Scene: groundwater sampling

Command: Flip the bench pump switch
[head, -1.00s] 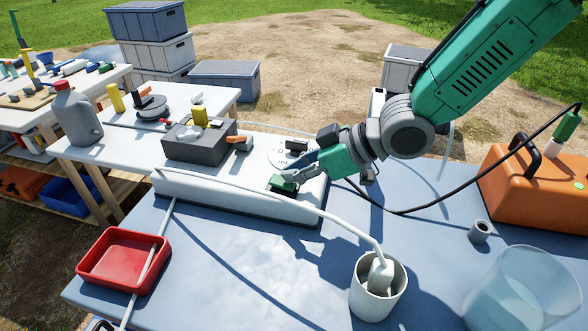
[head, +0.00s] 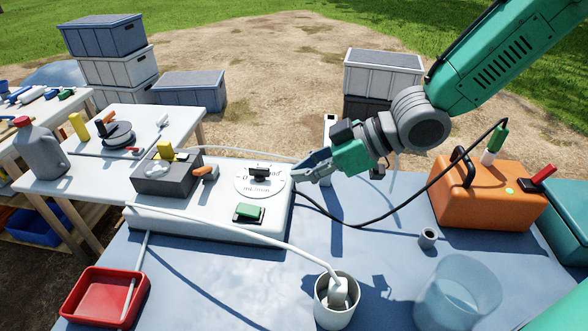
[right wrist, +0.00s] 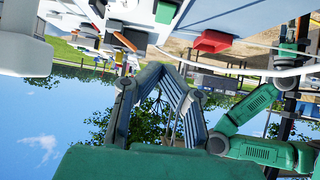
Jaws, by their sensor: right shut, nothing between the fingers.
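The bench pump (head: 200,225) is a long white housing on the blue table. Its green rocker switch (head: 248,212) sits in a dark frame near the front right corner, uncovered. I cannot tell which way the rocker is tipped. Behind it is a white dial with a black knob (head: 259,173). My right gripper (head: 296,174) is shut and empty at the dial's right edge, behind and right of the switch. Its fingers also show in the right wrist view (right wrist: 172,75). I cannot tell whether they touch the dial. My left gripper is not in view.
A dark pump head with an orange lever (head: 206,173) stands at the housing's left. A hose runs to a white cup (head: 324,312). A red tray (head: 75,316) is front left; an orange case (head: 480,208) is right. A black cable crosses behind.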

